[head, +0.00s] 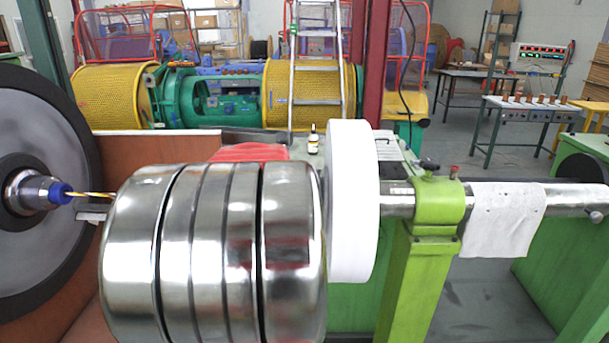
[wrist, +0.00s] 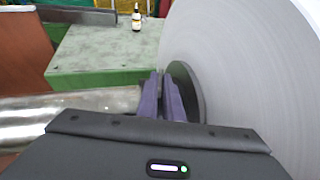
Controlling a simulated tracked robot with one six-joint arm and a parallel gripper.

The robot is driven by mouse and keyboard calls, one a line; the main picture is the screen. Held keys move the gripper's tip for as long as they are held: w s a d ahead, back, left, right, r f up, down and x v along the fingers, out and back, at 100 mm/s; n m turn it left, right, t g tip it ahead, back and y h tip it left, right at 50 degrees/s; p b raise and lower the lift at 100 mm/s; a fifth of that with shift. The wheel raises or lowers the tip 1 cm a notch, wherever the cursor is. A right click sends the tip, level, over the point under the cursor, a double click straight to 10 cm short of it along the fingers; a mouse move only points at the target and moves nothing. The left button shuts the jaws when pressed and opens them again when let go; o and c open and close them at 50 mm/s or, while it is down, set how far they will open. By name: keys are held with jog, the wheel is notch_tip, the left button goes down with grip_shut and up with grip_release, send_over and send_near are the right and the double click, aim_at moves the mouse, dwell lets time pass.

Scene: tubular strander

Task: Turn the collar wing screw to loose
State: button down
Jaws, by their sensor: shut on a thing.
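In the wrist view my gripper (wrist: 166,80) has its two dark purple fingers close together, shut on the collar wing screw, which the fingers hide. The dark round collar (wrist: 186,90) shows just right of the fingers, against the face of a large white disc (wrist: 245,70). A steel shaft (wrist: 70,112) runs off to the left. In the head view the white disc (head: 350,200) stands upright. The gripper, collar and screw are not visible there, hidden behind large polished steel cylindrical segments in the foreground. How far the screw is turned cannot be seen.
In the head view, a green stand (head: 430,215) with a red-knobbed clamp supports the shaft right of the disc. A white cloth (head: 503,222) hangs over the shaft. A small bottle (head: 313,139) stands behind; the wrist view shows it on a green-edged bench (wrist: 100,50).

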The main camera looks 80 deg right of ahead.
jog(key=shift+s+r+n+t, duration=0.1)
jog(key=shift+s+n+t, duration=0.15)
jog(key=shift+n+t, duration=0.45)
dwell(0.4)
jog(key=c, duration=1.9)
grip_release()
jog(key=shift+w, duration=0.1)
jog(key=shift+a, duration=0.1)
jog(key=shift+v, duration=5.8)
